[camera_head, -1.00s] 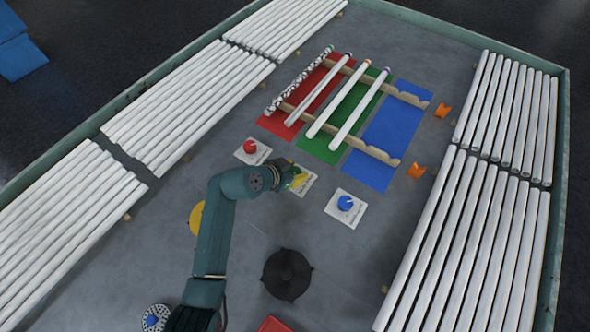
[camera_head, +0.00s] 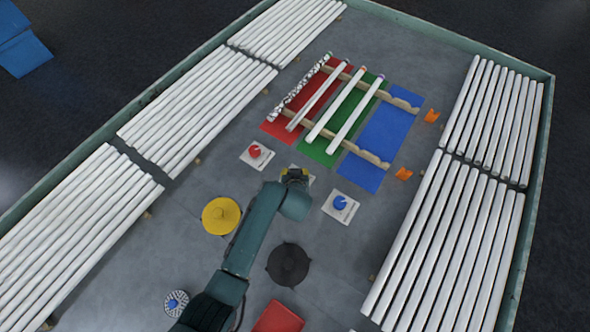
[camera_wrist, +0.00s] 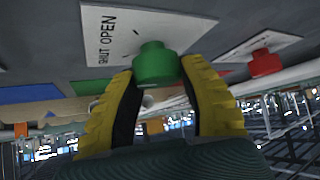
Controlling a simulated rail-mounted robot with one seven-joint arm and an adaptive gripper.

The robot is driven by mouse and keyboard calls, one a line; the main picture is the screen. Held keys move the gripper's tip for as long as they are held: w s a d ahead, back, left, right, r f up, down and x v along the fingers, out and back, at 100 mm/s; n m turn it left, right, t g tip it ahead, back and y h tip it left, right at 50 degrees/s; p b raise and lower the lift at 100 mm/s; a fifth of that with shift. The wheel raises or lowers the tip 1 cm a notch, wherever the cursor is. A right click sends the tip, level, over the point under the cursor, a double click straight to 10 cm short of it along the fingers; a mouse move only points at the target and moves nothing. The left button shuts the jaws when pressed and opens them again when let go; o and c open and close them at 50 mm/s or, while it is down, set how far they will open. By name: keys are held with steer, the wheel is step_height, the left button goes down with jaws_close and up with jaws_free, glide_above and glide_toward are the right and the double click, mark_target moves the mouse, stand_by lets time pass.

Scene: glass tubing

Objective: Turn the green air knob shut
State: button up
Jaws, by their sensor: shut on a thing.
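The green air knob (camera_wrist: 155,64) stands out from its white plate (camera_wrist: 112,40), which is lettered SHUT and OPEN, in the wrist view. My gripper (camera_wrist: 158,72) has its two yellow fingers on either side of the knob and is shut on it. The knob's pointing direction is hard to read from this angle. In the head view my gripper (camera_head: 295,175) is over the middle plate and hides the green knob.
A red knob (camera_head: 255,151) is to the left and a blue knob (camera_head: 340,202) to the right. Glass tubes (camera_head: 335,118) lie on wooden racks beyond. A yellow disc (camera_head: 221,215) and a black disc (camera_head: 288,264) are nearer. White tube stacks line both sides.

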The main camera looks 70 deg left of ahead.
steer(key=n+g+b, duration=0.1)
steer(key=n, duration=0.1)
steer(key=f+n+g+b, duration=0.1)
steer(key=n+g+b, duration=0.1)
steer(key=shift+n+g+b, duration=0.3)
steer(key=n+g+b, duration=0.1)
steer(key=n+b, duration=0.1)
steer(key=n+g+b, duration=0.2)
steer(key=shift+s+r, duration=0.15)
steer(key=shift+d+h, duration=0.1)
steer(key=shift+h, duration=0.2)
steer(key=o, duration=1.2)
steer(key=shift+r, duration=0.2)
